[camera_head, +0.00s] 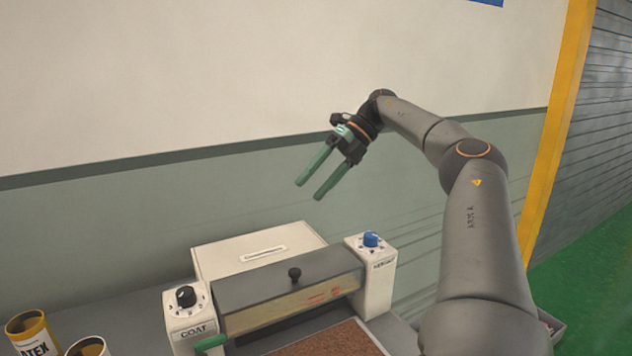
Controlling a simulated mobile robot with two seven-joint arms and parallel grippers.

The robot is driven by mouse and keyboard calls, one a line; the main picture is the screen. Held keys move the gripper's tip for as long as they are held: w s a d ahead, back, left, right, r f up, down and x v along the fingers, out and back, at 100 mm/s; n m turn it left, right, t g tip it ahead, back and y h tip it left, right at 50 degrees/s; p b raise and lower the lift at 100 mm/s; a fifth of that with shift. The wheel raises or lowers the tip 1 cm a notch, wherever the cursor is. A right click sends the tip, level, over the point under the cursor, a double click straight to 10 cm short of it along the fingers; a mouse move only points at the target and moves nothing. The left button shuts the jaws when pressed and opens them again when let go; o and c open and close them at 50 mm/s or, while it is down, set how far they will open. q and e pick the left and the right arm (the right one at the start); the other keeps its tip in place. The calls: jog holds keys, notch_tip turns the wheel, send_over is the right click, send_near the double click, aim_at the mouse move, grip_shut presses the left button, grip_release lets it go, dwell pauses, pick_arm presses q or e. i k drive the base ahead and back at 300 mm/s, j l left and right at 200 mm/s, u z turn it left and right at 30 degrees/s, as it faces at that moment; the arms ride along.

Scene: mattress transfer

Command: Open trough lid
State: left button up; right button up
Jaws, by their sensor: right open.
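The coating machine has a long dark grey trough lid (245,281) lying across its top between two white posts. My left gripper does not show.
The left post carries a black dial (186,295), the right post a blue dial (371,239). A white box (225,258) sits behind the lid and a brown board (345,343) in front. A green rounded piece (212,342) is at the front left. Cans (32,335) stand at lower left.

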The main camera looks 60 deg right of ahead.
aim_at(236, 291)
jog(key=k+j, duration=1.15)
jog(key=k, duration=0.15)
